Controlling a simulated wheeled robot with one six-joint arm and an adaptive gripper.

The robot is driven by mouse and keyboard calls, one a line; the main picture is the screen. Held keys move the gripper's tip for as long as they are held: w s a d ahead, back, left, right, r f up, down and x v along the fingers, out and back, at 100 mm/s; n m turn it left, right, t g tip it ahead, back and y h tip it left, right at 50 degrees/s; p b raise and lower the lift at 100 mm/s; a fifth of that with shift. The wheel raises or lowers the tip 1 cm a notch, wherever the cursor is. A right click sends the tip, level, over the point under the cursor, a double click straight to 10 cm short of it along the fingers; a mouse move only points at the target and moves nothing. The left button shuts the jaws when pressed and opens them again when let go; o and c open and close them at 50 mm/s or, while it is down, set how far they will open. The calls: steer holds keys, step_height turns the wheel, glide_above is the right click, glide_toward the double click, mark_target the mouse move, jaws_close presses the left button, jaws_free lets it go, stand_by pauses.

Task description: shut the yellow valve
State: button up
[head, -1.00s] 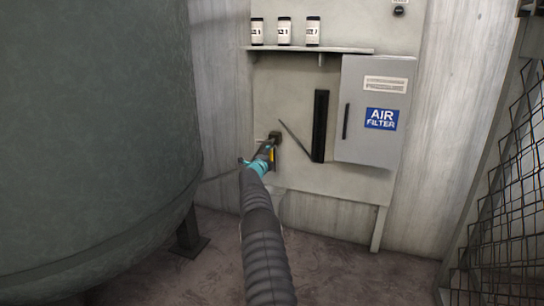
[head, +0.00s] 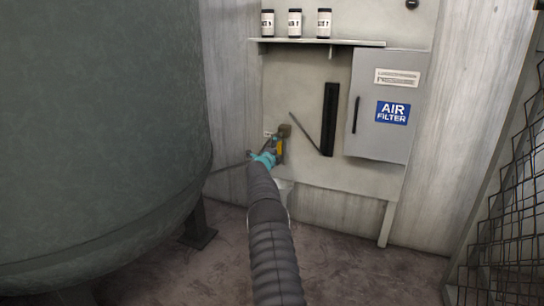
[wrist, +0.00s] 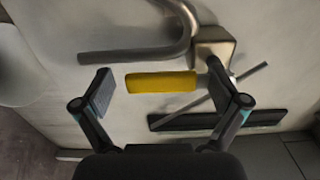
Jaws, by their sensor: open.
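The yellow valve handle (wrist: 160,82) is a short bar that lies level across the wrist view. Its right end meets a metal valve body (wrist: 213,50). My gripper (wrist: 161,88) is open, with one finger off each end of the yellow bar; I see no grip on it. The right finger is close to the bar's valve end, and I cannot tell whether they touch. In the head view the yellow handle (head: 280,147) is small, just past my teal-banded gripper (head: 268,157), below the valve body (head: 285,130).
A bent metal pipe (wrist: 140,56) runs beside the valve. A black strip (head: 330,118) and a thin rod (head: 304,132) are right of it on the panel. The air filter box (head: 390,105) is further right. A large tank (head: 95,140) fills the left, a mesh fence (head: 510,210) the right.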

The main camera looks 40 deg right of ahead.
steer(key=v, duration=1.1)
steer(key=shift+s, duration=0.2)
steer(key=shift+a, duration=0.1)
stand_by(0.3)
